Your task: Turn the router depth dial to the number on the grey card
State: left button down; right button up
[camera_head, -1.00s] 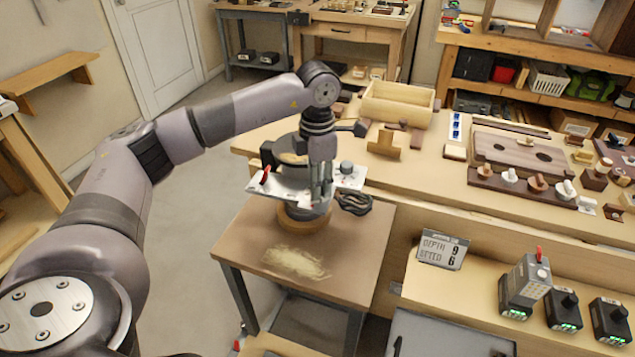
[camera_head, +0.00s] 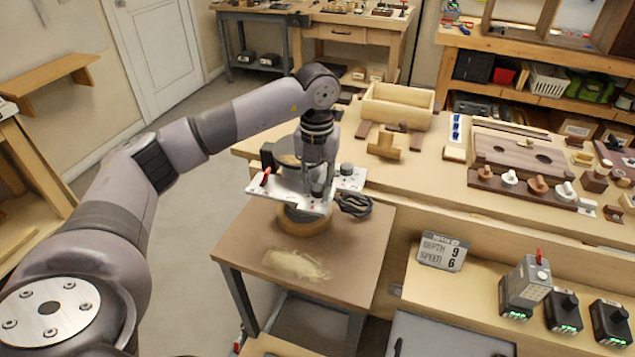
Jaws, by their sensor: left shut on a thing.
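The router (camera_head: 283,182) stands on a small brown-topped table, with a light metal plate, a red lever and a dark knob (camera_head: 347,169) at the plate's right end. My left gripper (camera_head: 318,192) points down at the router's plate and is shut on the depth dial, which its fingers and wrist hide. The dial's marks cannot be read. The grey card (camera_head: 442,251) leans on the bench to the right and reads DEPTH 9, SPEED 6. My right gripper is not in view.
The brown table (camera_head: 350,265) has a pale dust patch in front of the router. A dark coiled cable (camera_head: 354,205) lies right of it. Chargers with green lights (camera_head: 563,312) stand at the lower right. The wooden bench (camera_head: 430,190) behind carries an open box and blocks.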

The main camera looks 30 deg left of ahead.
aim_at(317, 186)
pick_arm(q)
jog(key=n, duration=0.6)
jog(key=shift+r+n+p, duration=0.1)
jog(key=shift+n+p, duration=0.2)
jog(key=shift+p, duration=0.1)
jog(key=n+p, duration=0.1)
jog(key=n, duration=0.4)
jog(key=shift+w, duration=0.1)
jog(key=shift+n, duration=0.4)
jog(key=c, duration=1.3)
grip_release()
jog(key=shift+r, duration=0.15)
notch_tip(317, 186, up, 12)
jog(key=shift+f, duration=0.2)
